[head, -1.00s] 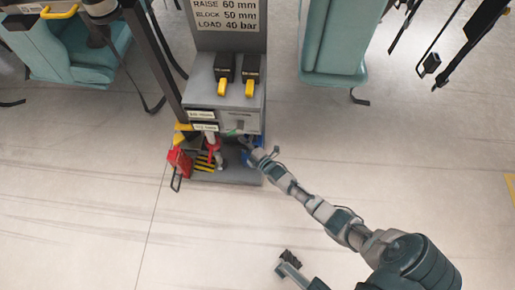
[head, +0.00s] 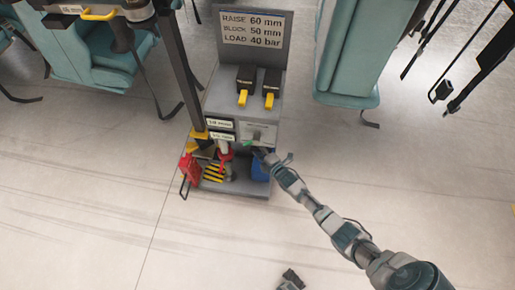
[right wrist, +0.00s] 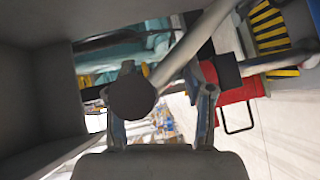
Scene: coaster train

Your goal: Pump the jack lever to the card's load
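The card (head: 252,28) on the grey stand reads RAISE 60 mm, BLOCK 50 mm, LOAD 40 bar. My right gripper (head: 262,153) is low at the stand's front right, by its lower opening. In the right wrist view its two fingers (right wrist: 168,105) are spread apart. A grey rod with a dark round end (right wrist: 130,98), seemingly the jack lever, crosses in front of them. The round end overlaps the left finger; I see no clear grip on it. What seems to be my left gripper (head: 291,280) is small at the bottom edge, its fingers unclear.
The grey stand (head: 216,95) carries two black boxes with yellow levers (head: 243,98) (head: 269,101). A red item (head: 190,168) and a yellow-black striped piece (head: 214,173) are at its lower left. Teal seats (head: 348,55) stand on both sides. The front floor (head: 85,220) is clear.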

